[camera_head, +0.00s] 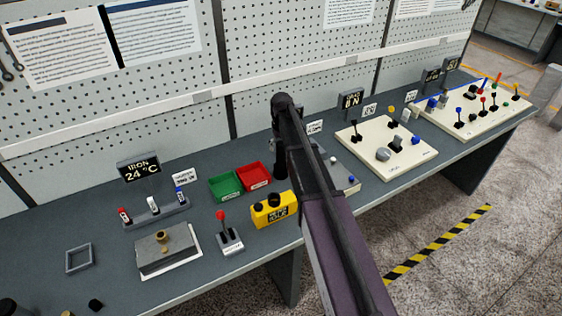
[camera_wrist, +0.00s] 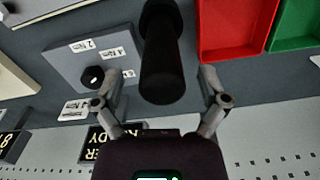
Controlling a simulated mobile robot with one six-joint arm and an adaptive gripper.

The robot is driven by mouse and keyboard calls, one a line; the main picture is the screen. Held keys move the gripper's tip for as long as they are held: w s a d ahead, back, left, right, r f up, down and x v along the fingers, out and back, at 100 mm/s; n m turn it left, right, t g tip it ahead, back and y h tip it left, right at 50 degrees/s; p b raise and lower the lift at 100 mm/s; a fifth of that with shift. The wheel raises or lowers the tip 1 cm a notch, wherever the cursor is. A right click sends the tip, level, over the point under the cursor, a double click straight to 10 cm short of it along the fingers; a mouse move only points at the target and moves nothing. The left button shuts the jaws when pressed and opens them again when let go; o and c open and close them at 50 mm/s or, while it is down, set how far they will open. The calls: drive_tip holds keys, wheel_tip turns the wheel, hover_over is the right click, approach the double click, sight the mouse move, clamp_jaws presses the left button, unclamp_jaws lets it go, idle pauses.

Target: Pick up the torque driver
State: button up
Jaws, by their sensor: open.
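In the wrist view, a thick black cylinder (camera_wrist: 162,62), which appears to be the torque driver, stands beside a grey box. Its near end is broad and its far end meets a dark round part at the top of the picture. My gripper (camera_wrist: 159,76) is open, with one finger on each side of the cylinder and visible gaps on both sides. In the head view my arm crosses the middle of the bench. A dark upright shape hangs at its far end beside the red bin; I cannot tell gripper from driver there.
The grey box (camera_wrist: 88,62) with a black knob is close on the left in the wrist view. The red bin (camera_head: 254,176) and green bin (camera_head: 225,186) are close by. A yellow box (camera_head: 273,210) stands near the bench's front edge. A pegboard wall (camera_head: 280,50) rises behind.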

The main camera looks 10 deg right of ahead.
sight(281, 152)
drive_tip(key=shift+a+f+b, duration=0.1)
drive_tip(key=shift+f+b, duration=1.15)
drive_tip(key=shift+f, duration=0.35)
clamp_jaws()
